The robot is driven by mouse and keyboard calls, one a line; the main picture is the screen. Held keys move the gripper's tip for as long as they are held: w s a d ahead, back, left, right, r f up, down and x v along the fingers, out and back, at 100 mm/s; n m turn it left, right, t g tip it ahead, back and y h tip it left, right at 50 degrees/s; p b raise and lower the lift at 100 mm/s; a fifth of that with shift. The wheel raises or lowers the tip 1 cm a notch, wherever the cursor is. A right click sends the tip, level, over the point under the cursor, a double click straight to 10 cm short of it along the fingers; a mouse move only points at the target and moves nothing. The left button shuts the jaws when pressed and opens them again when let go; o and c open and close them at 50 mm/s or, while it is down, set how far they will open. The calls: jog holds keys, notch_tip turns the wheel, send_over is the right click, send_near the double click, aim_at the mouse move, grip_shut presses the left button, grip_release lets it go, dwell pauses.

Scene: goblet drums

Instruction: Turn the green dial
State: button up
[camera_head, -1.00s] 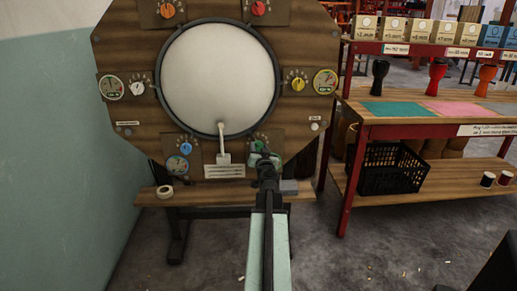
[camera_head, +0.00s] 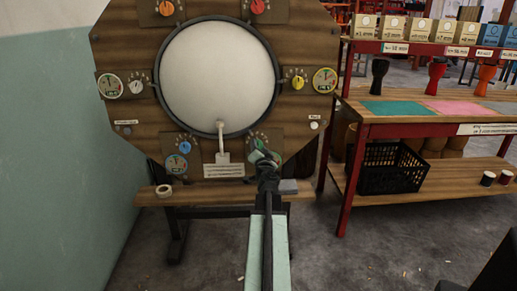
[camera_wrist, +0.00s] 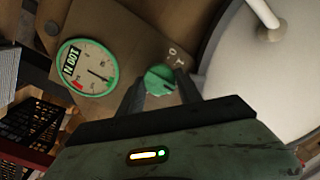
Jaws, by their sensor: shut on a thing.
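The green dial (camera_wrist: 159,82) sits on the wooden panel in the wrist view, beside the large white drum skin. My gripper (camera_wrist: 160,75) has one finger on each side of it and is shut on it. A green-rimmed gauge (camera_wrist: 87,68) with a dark needle is left of the dial in the wrist view. In the head view my gripper (camera_head: 264,160) is at the lower right of the drum skin (camera_head: 219,78), tilted. It hides most of the green dial and its gauge there.
Blue (camera_head: 185,145), yellow (camera_head: 298,83), white (camera_head: 136,87), orange (camera_head: 166,8) and red (camera_head: 258,6) dials surround the skin. A tape roll (camera_head: 164,191) lies on the ledge below. A bench with a black crate (camera_head: 388,168) stands to the right.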

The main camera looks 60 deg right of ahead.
jog(key=shift+a+m, duration=0.1)
jog(key=shift+m, duration=0.2)
jog(key=o, duration=1.4)
jog(key=shift+c, duration=0.2)
